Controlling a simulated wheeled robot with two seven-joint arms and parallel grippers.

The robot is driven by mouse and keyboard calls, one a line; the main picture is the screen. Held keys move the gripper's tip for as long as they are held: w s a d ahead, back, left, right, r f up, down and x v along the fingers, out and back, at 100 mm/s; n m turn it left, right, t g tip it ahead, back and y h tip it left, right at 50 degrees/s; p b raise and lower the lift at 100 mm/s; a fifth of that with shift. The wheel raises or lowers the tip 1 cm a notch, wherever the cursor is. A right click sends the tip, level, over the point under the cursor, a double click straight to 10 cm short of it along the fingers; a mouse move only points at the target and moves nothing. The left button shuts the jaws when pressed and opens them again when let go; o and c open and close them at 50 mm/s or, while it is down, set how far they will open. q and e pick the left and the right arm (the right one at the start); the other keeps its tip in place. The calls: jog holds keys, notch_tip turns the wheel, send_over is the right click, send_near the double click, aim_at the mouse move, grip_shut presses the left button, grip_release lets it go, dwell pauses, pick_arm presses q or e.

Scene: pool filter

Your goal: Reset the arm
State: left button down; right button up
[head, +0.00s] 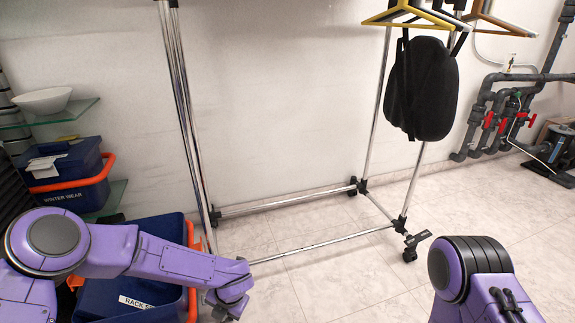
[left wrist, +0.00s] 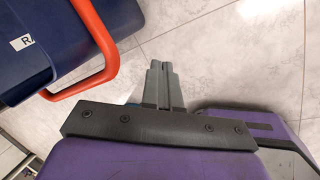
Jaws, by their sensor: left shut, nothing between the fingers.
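My left arm (head: 130,250) comes in from the left in the head view and reaches over the blue bin on the floor. Its wrist (head: 232,285) ends close to the bin's right side and the clothes rack's near left post. In the left wrist view my left gripper (left wrist: 161,78) is shut and empty, with its grey fingers together over the tiled floor, apart from the bin. My right arm (head: 475,265) shows at the lower right of the head view. Its gripper is out of the picture.
A blue bin (left wrist: 60,45) with an orange handle stands beside my left gripper. A chrome rack (head: 320,245) holds hangers and a black backpack (head: 422,88). Shelves at left carry a "WINTER WEAR" bin (head: 75,190) and a white bowl (head: 43,100). Floor inside the rack is clear.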

pick_arm(q)
jog(key=s+a+f+m, duration=0.3)
jog(key=s+a+m, duration=0.1)
jog(key=s+m, duration=0.5)
jog(key=s+a+f+m+t, duration=0.1)
jog(key=s+a+f+m, duration=0.3)
jog(key=s+m, duration=0.5)
jog(key=s+a+f+m, duration=0.2)
jog(key=s+a+m, duration=0.4)
jog(key=s, duration=0.5)
notch_tip(320, 180, up, 34)
jog(key=m+p, duration=0.1)
jog(key=p, duration=3.3)
jog(key=shift+w+d+r+t+p, duration=0.25)
jog(key=shift+w+d+t+p, duration=0.1)
jog(key=shift+w, duration=0.1)
